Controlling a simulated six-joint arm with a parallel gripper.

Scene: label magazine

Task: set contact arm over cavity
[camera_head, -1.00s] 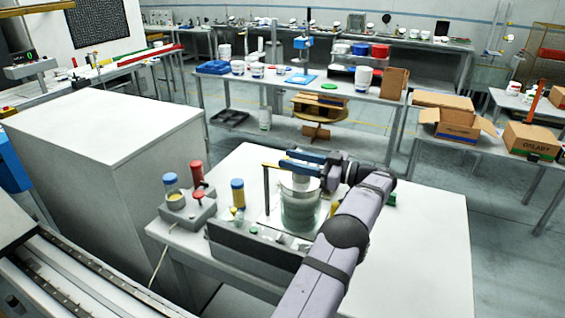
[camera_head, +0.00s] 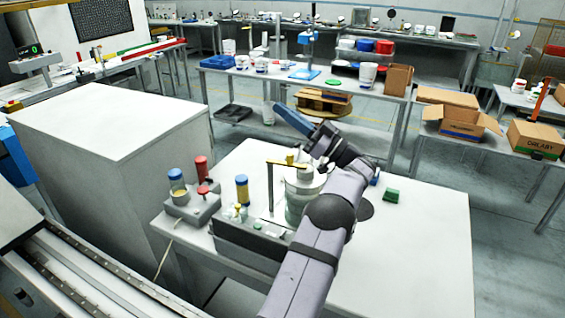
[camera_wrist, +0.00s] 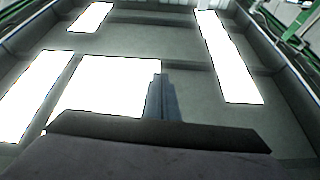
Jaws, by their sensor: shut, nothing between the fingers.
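The cavity itself is not clearly visible; my arm hides the vessel's right side. My gripper (camera_head: 279,108) is above and behind the contact arm, apart from it, with its blue fingers pointing up and left. The fingers are shut and empty; they also show in the wrist view (camera_wrist: 158,82).
A grey block (camera_head: 192,205) with a blue-capped jar and a red-topped part stands at the table's left. Another blue-capped jar (camera_head: 242,190) stands beside the vessel. A green block (camera_head: 391,195) lies at right. The table's right side (camera_head: 420,240) is clear.

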